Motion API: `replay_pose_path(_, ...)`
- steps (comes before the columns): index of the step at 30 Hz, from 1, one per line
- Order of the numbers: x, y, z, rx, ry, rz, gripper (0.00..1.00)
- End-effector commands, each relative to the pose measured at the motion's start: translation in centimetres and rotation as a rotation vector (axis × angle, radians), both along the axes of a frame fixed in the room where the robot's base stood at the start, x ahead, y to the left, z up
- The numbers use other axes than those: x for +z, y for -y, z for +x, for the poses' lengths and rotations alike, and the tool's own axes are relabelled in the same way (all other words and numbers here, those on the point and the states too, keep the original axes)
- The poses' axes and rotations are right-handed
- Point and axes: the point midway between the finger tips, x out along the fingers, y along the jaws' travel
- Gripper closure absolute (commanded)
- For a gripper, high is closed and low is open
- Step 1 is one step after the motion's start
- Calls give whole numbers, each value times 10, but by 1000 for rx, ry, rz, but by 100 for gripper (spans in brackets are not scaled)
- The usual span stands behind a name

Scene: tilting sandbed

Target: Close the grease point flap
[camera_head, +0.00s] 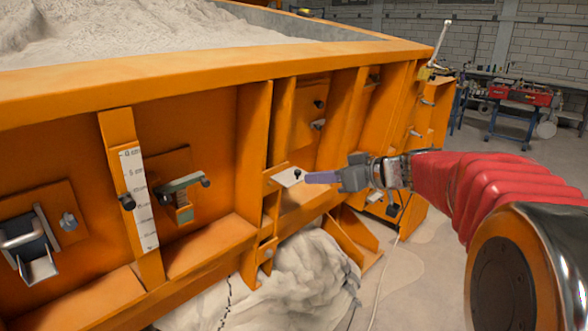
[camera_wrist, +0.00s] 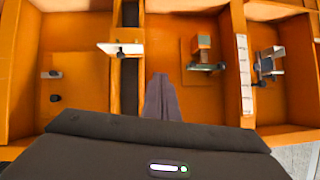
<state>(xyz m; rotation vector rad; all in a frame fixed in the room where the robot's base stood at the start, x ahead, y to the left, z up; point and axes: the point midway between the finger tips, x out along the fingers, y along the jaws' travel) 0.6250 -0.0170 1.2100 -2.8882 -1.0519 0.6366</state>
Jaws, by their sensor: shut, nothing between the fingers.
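A pale metal plate with a dark knob (camera_head: 286,179) juts out almost level from the orange frame. It looks like the flap standing open, though no label confirms this. In the wrist view the plate (camera_wrist: 105,47) appears nearly edge-on, left of my fingers. My gripper (camera_head: 308,178) is shut and empty. In the head view its tips overlap the plate's right end; I cannot tell whether they touch. In the wrist view the shut fingers (camera_wrist: 160,80) point at the orange wall, between the plate and a greenish bar fitting (camera_wrist: 207,67). The hinge is not clearly visible.
In the head view the greenish bar fitting (camera_head: 181,183), a white scale strip (camera_head: 138,200) and a metal latch (camera_head: 30,245) are further left. Orange ribs stand out beside the plate. A pale, lumpy sack-like heap (camera_head: 305,275) lies below. Open floor is at right.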

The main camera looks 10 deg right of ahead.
Motion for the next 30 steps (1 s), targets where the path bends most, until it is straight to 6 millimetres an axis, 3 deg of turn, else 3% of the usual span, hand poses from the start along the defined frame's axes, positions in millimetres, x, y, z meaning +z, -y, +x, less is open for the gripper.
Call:
replay_pose_path(4, 9, 36, 39, -31, 134, 11, 100)
replay_pose_path(10, 16, 61, 61, -55, 230, 6, 100)
replay_pose_path(23, 16, 60, 63, -56, 236, 5, 100)
replay_pose_path(30, 11, 47, 80, -54, 235, 5, 100)
